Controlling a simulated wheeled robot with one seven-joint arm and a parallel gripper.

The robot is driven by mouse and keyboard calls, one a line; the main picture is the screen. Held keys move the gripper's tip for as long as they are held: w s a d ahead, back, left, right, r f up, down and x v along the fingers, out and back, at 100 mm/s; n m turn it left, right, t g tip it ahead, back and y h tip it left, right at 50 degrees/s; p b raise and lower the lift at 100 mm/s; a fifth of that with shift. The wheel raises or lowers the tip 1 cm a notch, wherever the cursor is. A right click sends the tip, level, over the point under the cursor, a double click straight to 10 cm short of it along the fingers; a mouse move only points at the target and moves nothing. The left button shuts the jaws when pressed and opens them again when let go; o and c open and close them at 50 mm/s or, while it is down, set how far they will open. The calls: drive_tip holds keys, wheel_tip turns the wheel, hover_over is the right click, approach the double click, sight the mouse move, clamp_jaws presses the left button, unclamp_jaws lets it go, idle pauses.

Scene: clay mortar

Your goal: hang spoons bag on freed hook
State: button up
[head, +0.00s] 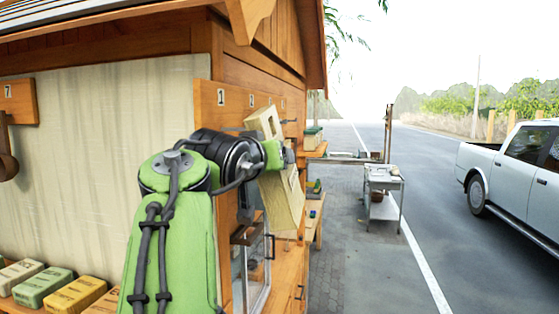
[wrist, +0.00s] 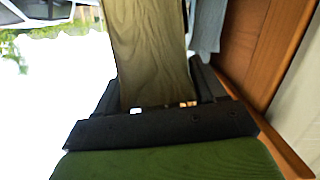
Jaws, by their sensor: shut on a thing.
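A beige cloth bag (head: 283,203) hangs from my gripper (head: 284,155) beside the hut's corner in the head view. Its upper part, with a rectangular opening (head: 265,124), stands above the gripper, tilted. In the wrist view the bag (wrist: 152,45) fills the space between the two dark fingers of my gripper (wrist: 158,92), which is shut on it. I cannot read a label, so I cannot tell if it is the spoons bag. A numbered wooden board (head: 207,102) runs along the wall. A dark hook (head: 290,121) sticks out at its far end, apart from the bag. My arm hides the board's lower middle.
Several wrapped blocks (head: 43,287) lie on a ledge at lower left. A glass-fronted cabinet (head: 256,275) and a wooden shelf stand below the bag. A grey cart (head: 383,180) stands farther off. The pavement and road to the right are open, with a white pickup (head: 515,170).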

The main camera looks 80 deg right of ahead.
drive_tip(key=shift+w+a, duration=0.15)
drive_tip(key=shift+w, duration=0.5)
drive_tip(key=shift+w+d, duration=0.3)
drive_tip(key=shift+w, duration=0.55)
drive_tip(key=w, duration=0.1)
drive_tip(key=w+f, duration=0.1)
drive_tip(key=w, duration=0.1)
drive_tip(key=shift+f, duration=0.25)
drive_tip(key=shift+f, duration=0.1)
